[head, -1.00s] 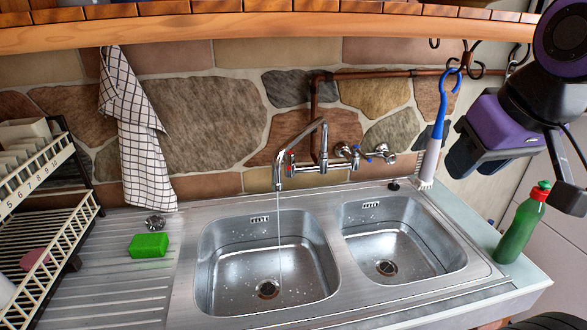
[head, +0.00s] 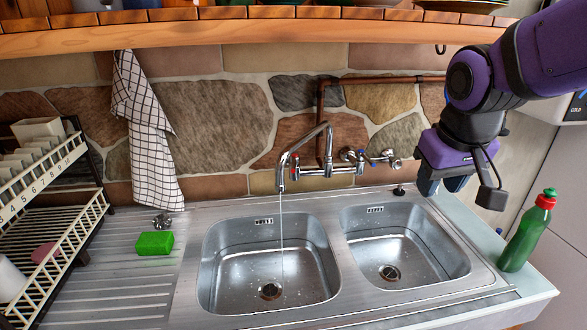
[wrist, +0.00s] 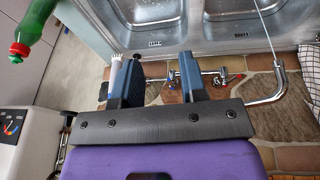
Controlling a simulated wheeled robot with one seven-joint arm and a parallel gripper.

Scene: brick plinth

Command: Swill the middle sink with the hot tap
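The chrome mixer tap (head: 325,170) is on the stone wall, with a red-marked end at left and a blue mark at right. Its swan-neck spout (head: 305,143) pours a thin stream of water (head: 282,235) into the left bowl (head: 235,255). The right bowl (head: 425,240) has no stream. I see only two bowls. My gripper (head: 445,188) is to the right of the tap, above the right bowl's back corner, apart from the tap. In the wrist view my gripper (wrist: 160,75) is open and empty, its fingers apart, with the tap (wrist: 205,77) beyond them.
A green bottle (head: 527,235) stands on the counter at right. A green sponge (head: 154,243) and a metal plug-like item (head: 162,220) lie on the left drainer. A checked towel (head: 148,150) hangs at left beside a dish rack (head: 50,215). A wooden shelf (head: 230,38) overhangs the tap.

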